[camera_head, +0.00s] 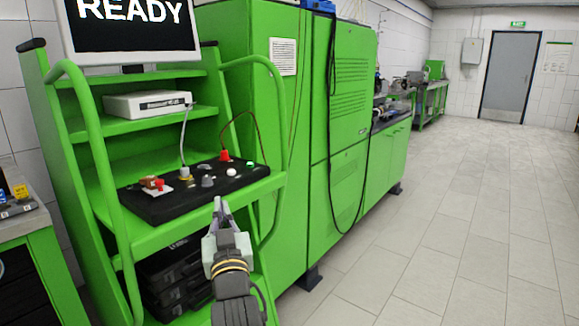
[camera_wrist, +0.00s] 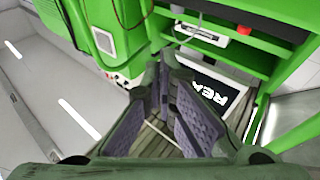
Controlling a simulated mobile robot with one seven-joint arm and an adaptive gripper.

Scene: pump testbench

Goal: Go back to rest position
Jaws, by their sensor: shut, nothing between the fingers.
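My gripper (camera_head: 218,212) is in front of the green control stand, close to the front edge of its black control panel (camera_head: 222,187). Its fingers are shut with nothing between them, pointing up and forward. In the wrist view my gripper (camera_wrist: 168,90) fills the middle, in front of the stand. The panel carries a red switch on a white base (camera_head: 156,184), a red plug (camera_head: 225,155), a grey knob (camera_head: 207,181) and a white button (camera_head: 231,172). I cannot tell whether the gripper touches the panel edge.
A monitor (camera_head: 130,28) reading READY tops the stand. A white box (camera_head: 148,103) sits on a shelf. Tall green cabinets (camera_head: 340,110) with a hanging black cable stand to the right. A bench (camera_head: 22,225) is at far left. The tiled floor (camera_head: 460,225) at right is clear.

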